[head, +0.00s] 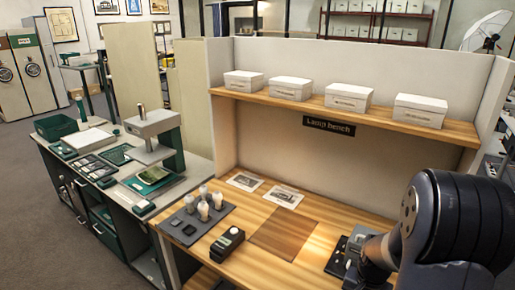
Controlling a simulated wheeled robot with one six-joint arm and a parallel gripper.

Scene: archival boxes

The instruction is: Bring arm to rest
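My arm shows at the lower right of the head view as large dark, rounded links (445,225). They stand in front of the right end of the wooden lamp bench (262,266). I do not see my gripper's fingers, so its opening and anything in it are hidden or out of frame. Several white lidded archival boxes stand in a row on the wooden shelf (270,99) above the bench; the rightmost box (419,111) is nearest my arm in the picture.
On the bench are a grey mat (184,240) with several bulbs, a small black device (227,244), two printed sheets and a brown mat (284,233). Dark items (341,258) lie partly behind my arm. A side bench holds a grey stand (152,122). Open floor lies left.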

